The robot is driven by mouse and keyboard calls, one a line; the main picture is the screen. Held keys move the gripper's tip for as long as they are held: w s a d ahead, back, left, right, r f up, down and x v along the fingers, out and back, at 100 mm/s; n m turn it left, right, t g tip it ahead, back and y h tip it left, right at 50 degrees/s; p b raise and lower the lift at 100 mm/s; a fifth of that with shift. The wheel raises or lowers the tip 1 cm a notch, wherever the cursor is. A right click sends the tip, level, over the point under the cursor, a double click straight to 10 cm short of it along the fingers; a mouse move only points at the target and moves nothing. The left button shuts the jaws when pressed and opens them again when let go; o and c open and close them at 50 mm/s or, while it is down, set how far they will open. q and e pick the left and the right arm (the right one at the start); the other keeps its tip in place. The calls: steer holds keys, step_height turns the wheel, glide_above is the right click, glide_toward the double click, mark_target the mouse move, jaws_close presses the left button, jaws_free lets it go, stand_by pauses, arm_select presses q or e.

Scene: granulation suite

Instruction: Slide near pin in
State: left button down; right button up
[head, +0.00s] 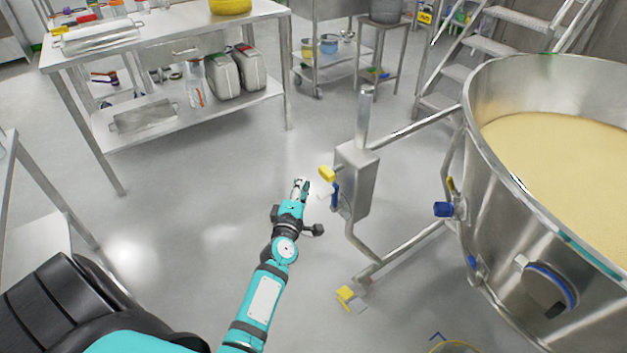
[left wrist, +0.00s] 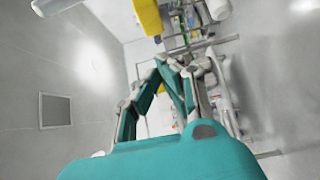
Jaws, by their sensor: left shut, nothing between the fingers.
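A steel latch box (head: 356,180) stands on the pipe frame beside the big steel bowl. A yellow knob (head: 327,174) sticks out of its left side, with a blue handle (head: 336,195) just below it. I cannot tell which part is the near pin. My left gripper (head: 302,186) is shut and empty, a little left of the yellow knob and apart from it. In the left wrist view the fingers (left wrist: 168,64) come together, and a yellow part (left wrist: 148,17) shows just above them. My right gripper is not in view.
The bowl (head: 478,200) of pale yellow material fills the right side. A lower pipe carries another yellow knob (head: 346,293). A steel table (head: 140,37) with a lower shelf stands at the back left. The floor (head: 190,200) left of my arm is clear.

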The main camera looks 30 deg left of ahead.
mark_target(323, 174)
arm_select(q)
steer(key=shift+w+d, duration=0.45)
steer(key=shift+w, duration=0.4)
steer(key=shift+w+d, duration=0.4)
steer(key=shift+w, duration=0.45)
steer(key=w, duration=0.1)
steer(key=w+d, duration=0.1)
steer(key=w, duration=0.1)
steer(key=shift+d, duration=0.15)
steer(key=shift+r, duration=0.1)
steer(key=shift+s, duration=0.1)
